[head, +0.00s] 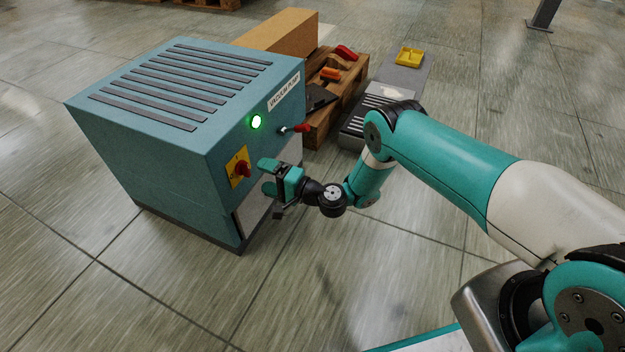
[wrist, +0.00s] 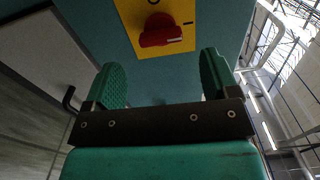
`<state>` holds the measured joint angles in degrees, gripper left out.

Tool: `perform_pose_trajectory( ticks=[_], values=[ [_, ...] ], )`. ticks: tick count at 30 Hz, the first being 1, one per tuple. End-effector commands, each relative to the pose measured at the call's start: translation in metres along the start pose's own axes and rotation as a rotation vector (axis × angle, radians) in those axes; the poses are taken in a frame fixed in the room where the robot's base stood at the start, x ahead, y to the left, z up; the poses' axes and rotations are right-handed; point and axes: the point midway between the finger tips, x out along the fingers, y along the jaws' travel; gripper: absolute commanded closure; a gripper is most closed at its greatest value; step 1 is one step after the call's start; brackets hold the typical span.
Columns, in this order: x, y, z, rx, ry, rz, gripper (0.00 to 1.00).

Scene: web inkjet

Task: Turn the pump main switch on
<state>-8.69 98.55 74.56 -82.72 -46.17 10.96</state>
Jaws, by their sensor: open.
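The pump main switch is a red rotary knob (head: 242,169) on a yellow plate (head: 236,158), on the front of the teal vacuum pump cabinet (head: 150,150). In the wrist view the knob (wrist: 160,32) lies roughly crosswise, its right end near the "I" mark; an "O" mark is at the top of the plate (wrist: 133,15). A green lamp (head: 256,121) above the switch glows. My gripper (head: 266,176) is open and empty, just in front of the panel. In the wrist view the knob is above and beyond the gap between my fingers (wrist: 162,72), apart from them.
A red-handled lever (head: 300,128) sticks out of the panel, right of the lamp. A dark bent handle (wrist: 69,98) shows at the left in the wrist view. A wooden pallet (head: 352,85) with a cardboard box (head: 278,34) stands behind the pump. The floor in front is clear.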

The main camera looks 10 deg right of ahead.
Motion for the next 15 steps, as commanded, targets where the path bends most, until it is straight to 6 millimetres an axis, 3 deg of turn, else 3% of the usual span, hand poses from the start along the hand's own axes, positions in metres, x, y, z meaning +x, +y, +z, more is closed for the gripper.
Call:
perform_pose_trajectory(
  ticks=[1,15],
  values=[
    [-0.004,-0.008,0.001,0.001,0.001,0.001,0.19],
    [-0.037,-0.009,0.003,0.000,0.001,0.001,0.19]
  ],
)
